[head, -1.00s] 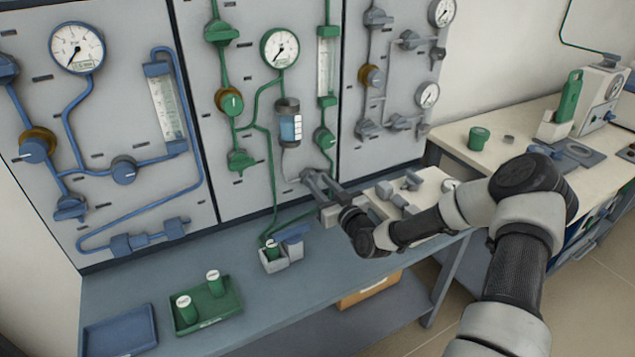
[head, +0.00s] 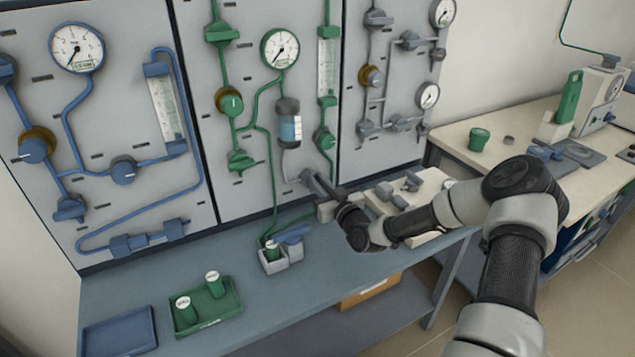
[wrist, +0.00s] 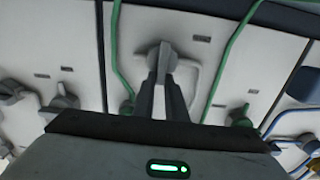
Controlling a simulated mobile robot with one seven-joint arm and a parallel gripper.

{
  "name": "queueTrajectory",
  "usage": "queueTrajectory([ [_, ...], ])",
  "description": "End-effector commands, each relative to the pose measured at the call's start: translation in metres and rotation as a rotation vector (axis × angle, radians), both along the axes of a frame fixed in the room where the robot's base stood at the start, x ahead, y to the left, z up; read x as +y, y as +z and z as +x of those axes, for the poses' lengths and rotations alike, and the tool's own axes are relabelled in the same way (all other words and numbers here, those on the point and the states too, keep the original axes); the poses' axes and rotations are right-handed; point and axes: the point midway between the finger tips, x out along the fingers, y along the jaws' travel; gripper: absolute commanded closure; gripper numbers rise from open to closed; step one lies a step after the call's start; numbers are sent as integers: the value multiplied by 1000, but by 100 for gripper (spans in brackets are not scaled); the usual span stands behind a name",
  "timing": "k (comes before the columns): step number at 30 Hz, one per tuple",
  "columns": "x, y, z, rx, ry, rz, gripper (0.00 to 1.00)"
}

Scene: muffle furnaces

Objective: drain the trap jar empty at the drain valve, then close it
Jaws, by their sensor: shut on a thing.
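The trap jar (head: 289,125) hangs on the middle panel in the head view. It has a dark top and blue liquid behind a pale scale; the exact level is too small to read. A grey tube runs down from it toward the drain valve. My gripper (head: 312,181) is at the panel's lower edge, below the jar, and hides most of the valve in the head view. In the wrist view my gripper's fingers (wrist: 161,98) are shut on the grey drain valve handle (wrist: 161,58), which looks roughly in line with the fingers.
A green tray (head: 207,305) with two green jars and a blue tray (head: 120,331) lie left. Grey fittings on a pale board (head: 435,185) lie close right of my wrist.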

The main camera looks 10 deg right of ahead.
Motion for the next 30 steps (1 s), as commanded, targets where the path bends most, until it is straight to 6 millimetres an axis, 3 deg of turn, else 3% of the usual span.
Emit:
queueTrajectory([
  [11, -6, -4, 2, 63, -1, 198, 100],
  [30, -19, -11, 6, 251, -1, 775, 100],
])
